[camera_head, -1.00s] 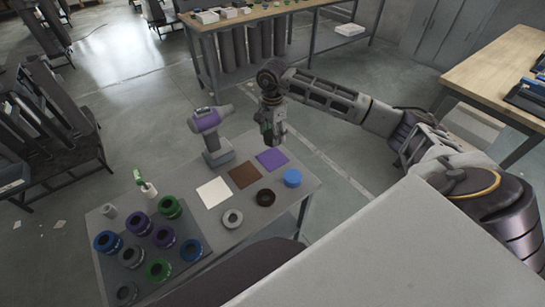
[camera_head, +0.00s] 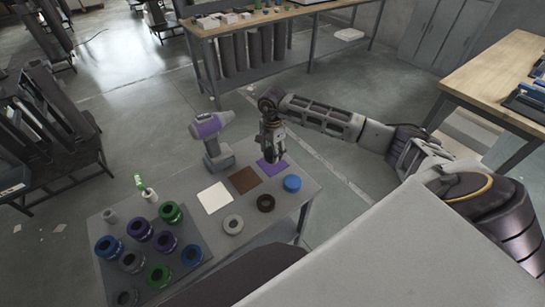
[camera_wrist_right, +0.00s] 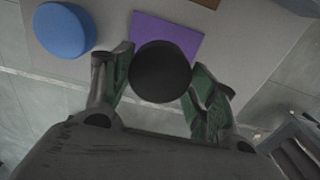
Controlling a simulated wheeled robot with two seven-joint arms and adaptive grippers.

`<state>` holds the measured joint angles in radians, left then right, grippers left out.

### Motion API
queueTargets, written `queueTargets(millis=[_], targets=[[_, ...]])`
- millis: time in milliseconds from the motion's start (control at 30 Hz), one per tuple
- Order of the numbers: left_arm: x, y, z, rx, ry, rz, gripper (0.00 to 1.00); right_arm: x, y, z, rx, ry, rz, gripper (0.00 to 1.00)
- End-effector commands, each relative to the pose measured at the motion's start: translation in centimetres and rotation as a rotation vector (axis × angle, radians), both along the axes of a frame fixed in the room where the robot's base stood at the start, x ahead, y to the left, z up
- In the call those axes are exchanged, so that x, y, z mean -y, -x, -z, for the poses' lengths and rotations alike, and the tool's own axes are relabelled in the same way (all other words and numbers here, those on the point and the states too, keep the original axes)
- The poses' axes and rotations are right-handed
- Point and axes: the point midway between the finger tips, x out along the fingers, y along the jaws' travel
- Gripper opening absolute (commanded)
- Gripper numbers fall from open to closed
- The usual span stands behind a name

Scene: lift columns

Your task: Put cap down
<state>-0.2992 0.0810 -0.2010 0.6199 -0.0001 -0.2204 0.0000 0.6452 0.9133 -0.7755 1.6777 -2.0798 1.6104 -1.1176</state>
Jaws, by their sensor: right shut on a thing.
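My right gripper (camera_head: 272,156) is shut on a black round cap (camera_wrist_right: 160,72), which shows between its two green-padded fingers in the right wrist view. The gripper is above the purple square (camera_head: 279,168) on the grey table. The purple square also shows in the right wrist view (camera_wrist_right: 187,33), partly hidden behind the cap. I cannot tell from these views how high the cap is above the square. A blue round cap (camera_head: 292,183) lies on the table close by, and it also shows in the right wrist view (camera_wrist_right: 65,30). My left gripper is not in view.
A brown square (camera_head: 245,180) and a white square (camera_head: 215,198) lie beside the purple one. A dark ring (camera_head: 265,203) and a grey ring (camera_head: 232,224) lie in front. A purple-grey drill (camera_head: 212,138) stands behind. A mat (camera_head: 186,275) holds several coloured rings at left.

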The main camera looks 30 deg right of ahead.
Motion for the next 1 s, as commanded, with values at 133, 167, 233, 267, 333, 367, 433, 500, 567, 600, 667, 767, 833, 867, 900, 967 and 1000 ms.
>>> queueTargets(millis=[133, 167, 233, 267, 333, 367, 433, 500, 567, 600, 667, 767, 833, 867, 900, 967, 1000], targets=[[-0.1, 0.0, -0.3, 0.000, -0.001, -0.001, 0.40, -0.1, 0.1, 1.3, -0.002, -0.001, 0.000, 0.29], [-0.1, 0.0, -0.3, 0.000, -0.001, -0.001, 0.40, -0.1, 0.1, 1.7, -0.002, -0.001, 0.000, 0.29], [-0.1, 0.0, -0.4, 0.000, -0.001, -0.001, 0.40, -0.1, 0.1, 2.4, -0.003, -0.001, 0.000, 0.29], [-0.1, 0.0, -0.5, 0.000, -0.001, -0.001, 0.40, -0.1, 0.0, 2.7, -0.002, -0.002, 0.000, 0.29], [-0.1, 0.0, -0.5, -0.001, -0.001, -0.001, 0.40, 0.0, 0.0, 3.2, -0.001, -0.001, 0.000, 0.29], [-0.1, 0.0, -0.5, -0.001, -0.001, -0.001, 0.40, 0.0, 0.0, 3.3, -0.001, -0.001, -0.001, 0.29], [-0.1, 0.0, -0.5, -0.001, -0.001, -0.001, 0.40, 0.0, 0.0, 3.4, 0.000, 0.000, -0.001, 0.29], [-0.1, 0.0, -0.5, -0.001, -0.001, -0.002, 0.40, 0.0, 0.0, 3.5, 0.000, 0.000, -0.001, 0.29], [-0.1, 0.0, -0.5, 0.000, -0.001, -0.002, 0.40, 0.0, 0.0, 3.5, 0.000, 0.000, -0.001, 0.29], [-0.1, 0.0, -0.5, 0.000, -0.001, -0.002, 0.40, 0.0, 0.0, 3.5, 0.000, 0.000, -0.001, 0.29], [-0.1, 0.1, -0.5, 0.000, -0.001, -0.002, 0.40, 0.0, 0.0, 3.5, 0.000, 0.000, -0.001, 0.29], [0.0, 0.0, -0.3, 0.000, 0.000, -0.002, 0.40, 0.0, 0.0, 3.6, 0.000, 0.000, -0.001, 0.29], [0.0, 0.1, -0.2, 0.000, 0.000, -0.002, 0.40, 0.0, 0.0, 3.7, 0.000, 0.000, -0.001, 0.29], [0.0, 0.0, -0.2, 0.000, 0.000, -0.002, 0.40, 0.0, 0.0, 3.8, 0.000, 0.000, -0.001, 0.29], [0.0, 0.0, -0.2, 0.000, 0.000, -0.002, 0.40, 0.0, 0.0, 3.8, 0.000, 0.000, -0.001, 0.61], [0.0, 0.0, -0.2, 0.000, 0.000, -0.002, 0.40, 0.0, 0.0, 3.8, 0.000, 0.000, -0.001, 0.68], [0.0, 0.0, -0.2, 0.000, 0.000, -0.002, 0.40, 0.0, 0.0, 3.8, 0.000, 0.000, -0.001, 0.73]])
